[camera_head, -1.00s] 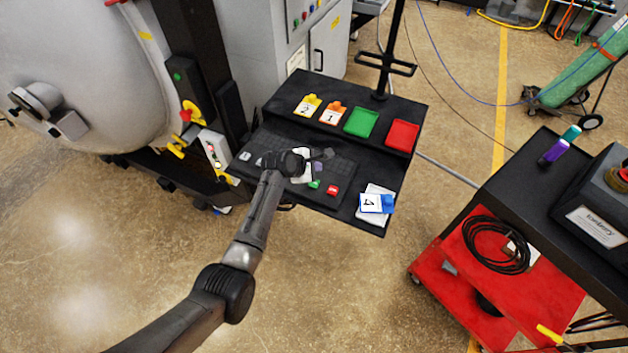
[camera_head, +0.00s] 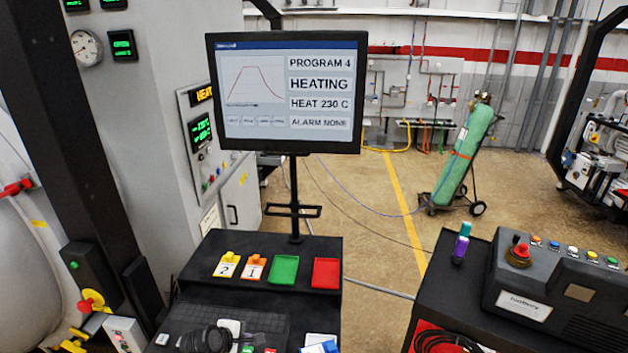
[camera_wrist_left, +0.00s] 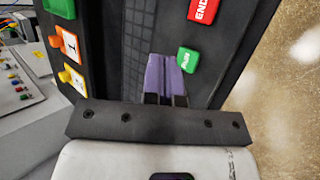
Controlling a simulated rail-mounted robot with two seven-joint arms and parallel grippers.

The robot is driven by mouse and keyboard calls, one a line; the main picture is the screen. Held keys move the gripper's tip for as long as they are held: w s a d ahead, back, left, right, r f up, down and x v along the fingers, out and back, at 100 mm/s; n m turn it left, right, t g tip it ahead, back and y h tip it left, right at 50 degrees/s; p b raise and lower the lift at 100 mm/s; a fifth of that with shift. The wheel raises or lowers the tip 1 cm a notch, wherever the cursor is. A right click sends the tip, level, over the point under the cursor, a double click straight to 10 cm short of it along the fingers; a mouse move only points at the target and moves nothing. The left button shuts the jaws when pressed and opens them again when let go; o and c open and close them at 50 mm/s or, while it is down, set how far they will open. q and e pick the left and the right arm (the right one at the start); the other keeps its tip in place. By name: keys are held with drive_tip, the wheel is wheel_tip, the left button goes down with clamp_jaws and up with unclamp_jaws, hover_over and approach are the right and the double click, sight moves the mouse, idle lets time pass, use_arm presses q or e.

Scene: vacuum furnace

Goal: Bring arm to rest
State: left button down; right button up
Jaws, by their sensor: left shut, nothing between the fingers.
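A green RUN button (camera_wrist_left: 187,60) is just right of the fingertips in that view, and a red END button (camera_wrist_left: 204,9) is farther up. I cannot tell whether the fingertips touch the console. My right arm is not in view.
The console's upper shelf holds yellow tag 2 (camera_head: 227,266), orange tag 1 (camera_head: 254,267), a green tray (camera_head: 284,270) and a red tray (camera_head: 326,273). A monitor (camera_head: 288,92) reads PROGRAM 4, HEATING, HEAT 230 C, ALARM NONE. A control box (camera_head: 560,285) stands right.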

use_arm(q)
drive_tip(key=s+a+r+m+t+y, duration=0.1)
drive_tip(key=s+r+m, duration=0.1)
drive_tip(key=r+m, duration=0.55)
drive_tip(key=s+a+r+m+t+y, duration=0.1)
drive_tip(key=a+r+m, duration=0.1)
drive_tip(key=r+m, duration=0.55)
drive_tip(key=s+r+m+y, duration=0.1)
drive_tip(key=s+r+y, duration=0.1)
drive_tip(key=s+r, duration=0.35)
drive_tip(key=s+f+m+g, duration=0.1)
drive_tip(key=s+f+g, duration=0.1)
drive_tip(key=s+f, duration=0.8)
drive_tip(key=s+d+f+g, duration=0.15)
drive_tip(key=s+f, duration=0.25)
drive_tip(key=s, duration=1.2)
drive_tip(key=s+f+m+g, duration=0.1)
drive_tip(key=s+f+g, duration=0.1)
drive_tip(key=s+f, duration=0.85)
drive_tip(key=w+r+p+v, duration=0.1)
drive_tip(key=w+p+v, duration=0.2)
drive_tip(key=p+v, duration=1.1)
drive_tip(key=v, duration=0.3)
